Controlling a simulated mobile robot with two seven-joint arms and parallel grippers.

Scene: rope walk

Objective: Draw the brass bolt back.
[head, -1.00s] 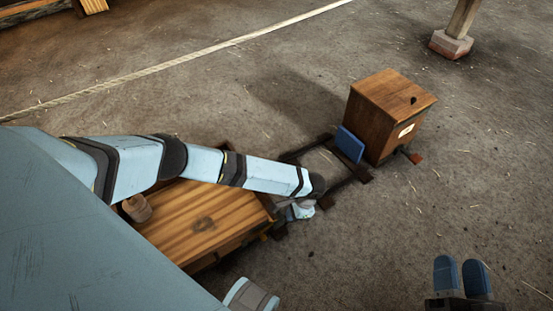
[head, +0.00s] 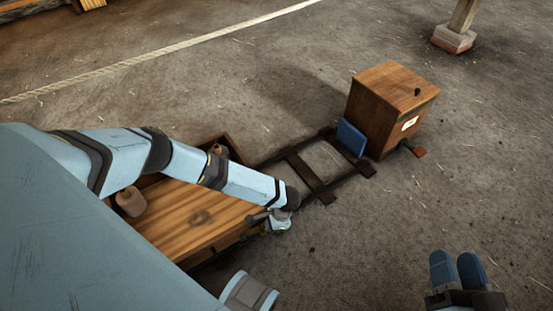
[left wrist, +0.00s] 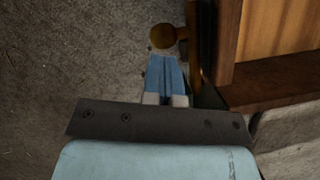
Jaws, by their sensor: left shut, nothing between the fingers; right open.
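The brass bolt's round knob (left wrist: 163,36) shows in the left wrist view, on a short stem beside the wooden cart. My left gripper (left wrist: 164,58) is shut and empty, its blue fingertips just short of the knob; I cannot tell whether they touch it. In the head view, the low wooden cart (head: 190,225) lies under my left arm, with my left wrist at its near right corner. The bolt is not clear there. My right gripper (head: 456,268) is open and empty over bare floor at the lower right.
Dark rails (head: 305,172) run from the cart to a wooden box (head: 385,115) with a blue pad (head: 351,138) on its side. A rope (head: 165,60) crosses the floor behind. A post on a brick foot (head: 453,38) stands at the upper right. Floor on the right is clear.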

